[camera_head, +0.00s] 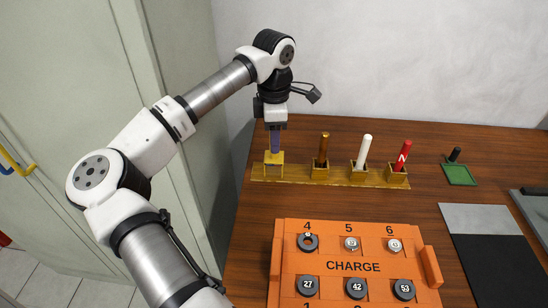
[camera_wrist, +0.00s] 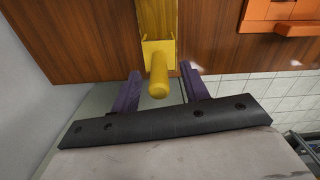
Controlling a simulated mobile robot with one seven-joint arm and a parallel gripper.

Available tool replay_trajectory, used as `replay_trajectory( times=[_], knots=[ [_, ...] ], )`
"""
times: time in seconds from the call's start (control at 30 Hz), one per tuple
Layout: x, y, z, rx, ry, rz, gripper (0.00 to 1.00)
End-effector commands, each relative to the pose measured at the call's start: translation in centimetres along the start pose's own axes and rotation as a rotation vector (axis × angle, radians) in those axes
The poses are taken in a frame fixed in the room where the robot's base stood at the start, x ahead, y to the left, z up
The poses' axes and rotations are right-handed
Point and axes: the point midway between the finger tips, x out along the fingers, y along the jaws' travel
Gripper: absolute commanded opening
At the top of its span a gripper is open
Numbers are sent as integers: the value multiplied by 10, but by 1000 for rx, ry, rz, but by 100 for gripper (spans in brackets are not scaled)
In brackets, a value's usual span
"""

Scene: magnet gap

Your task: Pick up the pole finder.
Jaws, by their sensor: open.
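My gripper (camera_head: 275,150) points down over the leftmost socket of a yellow rack (camera_head: 337,176). In the wrist view its two purple fingers (camera_wrist: 161,72) are open, one on each side of a yellow rod (camera_wrist: 158,75). The rod stands in that socket, with a gap to each finger. In the head view my gripper hides this rod. To its right, a brown rod (camera_head: 323,149), a white rod (camera_head: 363,151) and a red rod (camera_head: 402,154) marked N stand in their own sockets. No label names the pole finder, so I cannot tell which thing it is.
An orange box (camera_head: 353,282) marked CHARGE, with numbered round pieces, lies in front of the rack. A green plate (camera_head: 460,175) with a black knob and a grey and black panel (camera_head: 490,250) lie to the right. A wall stands behind the wooden table (camera_head: 230,270).

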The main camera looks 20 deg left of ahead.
Motion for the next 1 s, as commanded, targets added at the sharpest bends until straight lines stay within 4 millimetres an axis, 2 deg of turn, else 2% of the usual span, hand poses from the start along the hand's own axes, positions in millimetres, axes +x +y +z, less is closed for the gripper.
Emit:
replay_trajectory(
  times=[0.2, 0.43, 0.8, 1.0],
  knots=[
    [23, 1, 1, 1, -1, 0, 45],
    [25, 1, 1, 1, -1, 1, 45],
    [25, 1, 1, 0, -1, 0, 0],
    [24, 1, 1, 0, -1, 1, 0]
  ],
)
